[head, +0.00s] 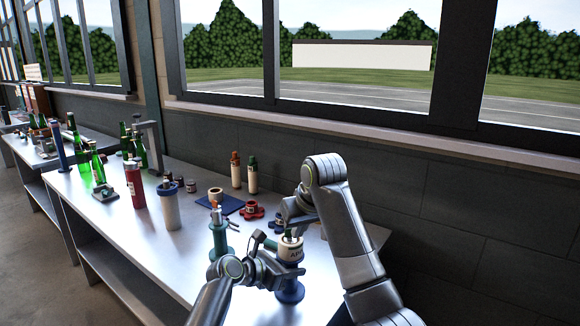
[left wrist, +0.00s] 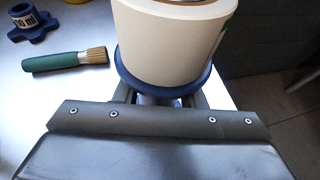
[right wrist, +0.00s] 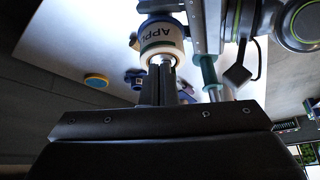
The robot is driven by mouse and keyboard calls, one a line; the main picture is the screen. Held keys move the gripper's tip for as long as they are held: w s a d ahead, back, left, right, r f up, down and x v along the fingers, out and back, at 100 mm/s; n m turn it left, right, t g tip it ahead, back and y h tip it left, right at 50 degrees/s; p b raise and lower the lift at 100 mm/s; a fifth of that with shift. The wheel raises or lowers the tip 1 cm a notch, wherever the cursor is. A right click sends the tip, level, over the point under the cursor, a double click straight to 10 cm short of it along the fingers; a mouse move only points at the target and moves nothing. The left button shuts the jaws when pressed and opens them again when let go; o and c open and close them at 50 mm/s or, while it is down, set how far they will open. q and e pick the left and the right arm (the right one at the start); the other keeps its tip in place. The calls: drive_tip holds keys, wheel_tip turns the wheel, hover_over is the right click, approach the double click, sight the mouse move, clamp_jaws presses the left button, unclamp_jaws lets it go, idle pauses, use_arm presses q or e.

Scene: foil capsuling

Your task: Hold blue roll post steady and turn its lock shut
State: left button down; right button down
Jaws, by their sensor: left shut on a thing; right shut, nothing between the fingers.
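The blue roll post (head: 290,292) stands near the front right of the table, with a cream roll (head: 290,254) on it. The roll's dark lettering starts "APP". In the left wrist view the roll (left wrist: 165,45) rests on the post's blue flange (left wrist: 140,88). My left gripper (left wrist: 160,99) is shut on the post just under this flange. My right gripper (right wrist: 166,68) is shut and empty, its tips at the top end of the post by the roll (right wrist: 160,36). The lock itself is hidden or too small to make out.
A teal post (head: 219,238) stands close to the left. Red (head: 250,209) and blue star-shaped pieces lie behind, with a blue mat (head: 232,205). A green-handled brush (left wrist: 68,62) lies beside the roll.

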drive_tip(key=shift+r, duration=2.9)
drive_tip(key=shift+s+a+f, duration=0.2)
drive_tip(key=shift+a+f, duration=0.05)
drive_tip(key=shift+f, duration=0.75)
drive_tip(key=shift+s+a+f, duration=0.15)
drive_tip(key=shift+a+f, duration=0.15)
drive_tip(key=shift+f, duration=0.65)
drive_tip(key=shift+s+a+f, duration=0.2)
drive_tip(key=shift+a+f, duration=0.05)
drive_tip(key=shift+f, duration=0.75)
drive_tip(key=shift+w, duration=0.6)
drive_tip(key=shift+w+d, duration=0.25)
drive_tip(key=shift+d, duration=0.3)
drive_tip(key=shift+d, duration=0.1)
